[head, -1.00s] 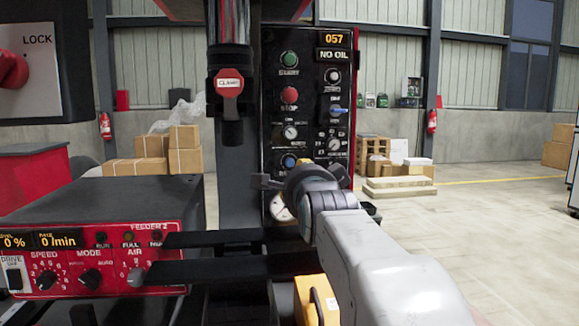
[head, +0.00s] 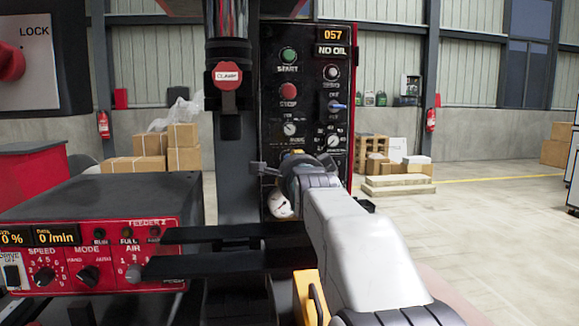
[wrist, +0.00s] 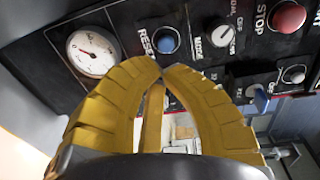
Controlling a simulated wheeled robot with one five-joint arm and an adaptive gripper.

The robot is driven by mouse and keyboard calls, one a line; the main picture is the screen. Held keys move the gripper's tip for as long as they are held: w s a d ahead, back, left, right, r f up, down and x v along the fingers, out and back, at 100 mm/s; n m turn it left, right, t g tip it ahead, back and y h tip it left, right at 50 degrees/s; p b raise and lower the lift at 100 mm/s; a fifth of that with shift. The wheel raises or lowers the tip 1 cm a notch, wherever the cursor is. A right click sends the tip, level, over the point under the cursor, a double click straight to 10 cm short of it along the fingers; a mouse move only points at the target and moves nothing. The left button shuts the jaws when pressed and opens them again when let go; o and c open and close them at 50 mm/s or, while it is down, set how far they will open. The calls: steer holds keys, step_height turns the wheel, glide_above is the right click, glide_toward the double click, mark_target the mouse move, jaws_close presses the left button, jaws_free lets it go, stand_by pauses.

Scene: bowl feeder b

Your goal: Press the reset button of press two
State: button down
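The press control panel (head: 310,70) stands ahead of me, black, with a display reading 057 and a NO OIL sign. In the wrist view a blue button (wrist: 166,40) labelled RESET sits on the panel just beyond my fingertips. My gripper (wrist: 160,68) has yellow fingers whose tips come together, with nothing held between them. The tips appear just below the button in that view; I cannot tell whether they touch it. In the head view my gripper (head: 291,154) covers the lower left of the panel and hides the blue button.
A pressure gauge (wrist: 91,52) is left of the button and a MODE knob (wrist: 222,35) is right of it. A red STOP button (head: 288,91) and green START button (head: 289,55) are higher up. The feeder box (head: 100,230) stands at left, and dark rails cross below my gripper.

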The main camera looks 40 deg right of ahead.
steer(key=x, duration=0.7)
stand_by(0.5)
